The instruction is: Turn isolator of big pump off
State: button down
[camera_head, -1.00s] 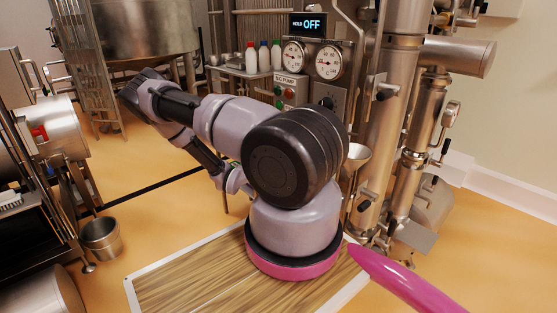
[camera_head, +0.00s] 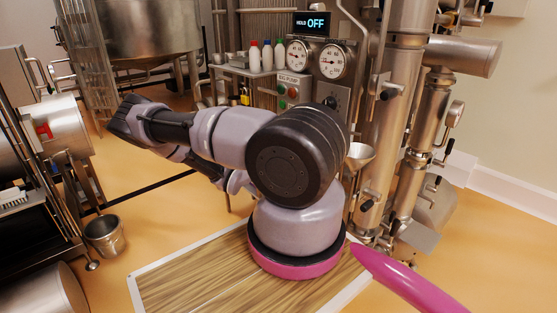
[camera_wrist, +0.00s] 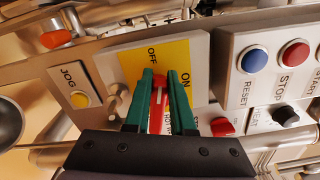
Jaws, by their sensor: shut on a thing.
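The isolator in the wrist view has a yellow plate (camera_wrist: 130,62) marked OFF and ON on a grey box. Its red handle (camera_wrist: 161,82) stands between the two labels, its tip just below OFF and left of ON. My gripper (camera_wrist: 160,78) has green fingers on either side of the handle and is shut on it. Lettering below is partly hidden by the fingers. In the head view, a panel labelled BIG PUMP (camera_head: 292,78) stands behind my arm; my gripper's hold is hidden there.
Beside the isolator in the wrist view are a yellow JOG button (camera_wrist: 80,100), a metal knob (camera_wrist: 117,97), a blue RESET button (camera_wrist: 254,59), a red STOP button (camera_wrist: 293,53) and a black HEAT knob (camera_wrist: 286,115). Gauges (camera_head: 332,61) and pipes stand behind my arm.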

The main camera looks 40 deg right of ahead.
jog(key=shift+f+n, duration=0.2)
jog(key=shift+n, duration=0.55)
jog(key=shift+f+n, duration=0.2)
jog(key=shift+n, duration=0.55)
jog(key=shift+a, duration=0.1)
jog(key=c, duration=0.8)
grip_release()
jog(key=shift+o, duration=0.2)
jog(key=a, duration=1)
jog(key=shift+s+a, duration=0.35)
jog(key=shift+s, duration=0.05)
